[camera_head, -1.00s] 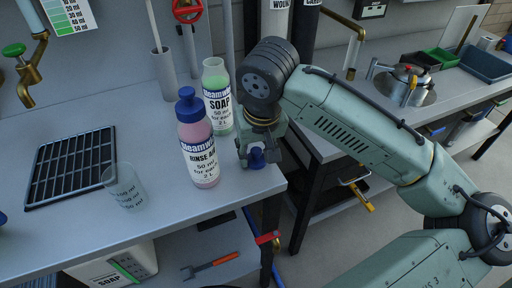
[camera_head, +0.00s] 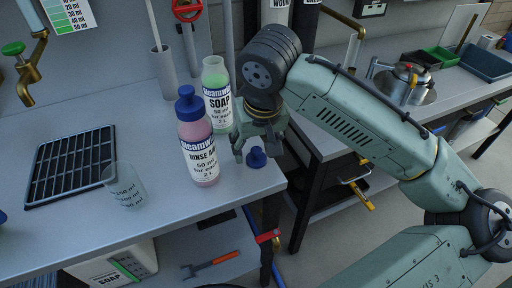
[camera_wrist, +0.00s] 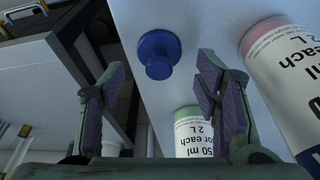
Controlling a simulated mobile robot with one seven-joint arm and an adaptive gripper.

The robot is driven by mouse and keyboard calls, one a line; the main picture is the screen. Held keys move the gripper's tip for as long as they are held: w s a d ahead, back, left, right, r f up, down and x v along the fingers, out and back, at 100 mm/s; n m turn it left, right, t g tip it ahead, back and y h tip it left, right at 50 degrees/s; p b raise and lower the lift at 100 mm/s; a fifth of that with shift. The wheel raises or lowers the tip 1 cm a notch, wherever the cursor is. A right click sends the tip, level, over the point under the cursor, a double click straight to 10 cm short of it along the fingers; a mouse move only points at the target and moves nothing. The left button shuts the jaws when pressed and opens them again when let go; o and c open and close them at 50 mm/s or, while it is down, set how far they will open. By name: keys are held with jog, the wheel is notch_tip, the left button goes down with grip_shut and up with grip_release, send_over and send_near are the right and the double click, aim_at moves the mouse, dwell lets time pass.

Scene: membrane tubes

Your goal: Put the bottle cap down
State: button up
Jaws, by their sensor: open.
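The blue bottle cap (camera_head: 257,157) sits on the grey table (camera_head: 236,190) near its right edge, with nothing holding it. It also shows in the wrist view (camera_wrist: 158,53), apart from both fingers. My gripper (camera_head: 257,146) is open and empty just above and behind the cap; in the wrist view its purple-padded fingers (camera_wrist: 160,92) are wide apart. The uncapped soap bottle (camera_head: 217,95) with green liquid stands upright left of my gripper. The pink rinse aid bottle (camera_head: 198,140) stands in front of it with its own blue cap on.
A clear measuring cup (camera_head: 124,186) and a dark drain rack (camera_head: 70,166) are on the left of the table. The table's right edge is close to the cap, with a gap to another counter (camera_head: 340,140) beyond. The front middle of the table is clear.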

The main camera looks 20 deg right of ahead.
jog(key=v, duration=1)
jog(key=shift+r, duration=0.25)
